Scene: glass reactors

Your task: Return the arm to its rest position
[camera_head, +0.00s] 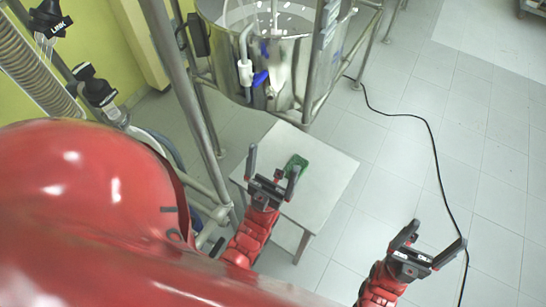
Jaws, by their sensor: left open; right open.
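My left gripper (273,170) is open and empty. In the head view it appears over the left part of a small white table (325,190). My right gripper (437,245) is open and empty, in front of the tiled floor at the lower right. Both red forearms come up from the bottom of the view. A large red rounded surface fills the lower left and hides what lies behind it.
A green object (296,163) lies on the white table beside my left gripper. A steel vessel (285,75) with a blue-handled valve (260,79) stands behind, within a metal frame (188,90). A black cable (428,125) crosses the otherwise clear floor at right.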

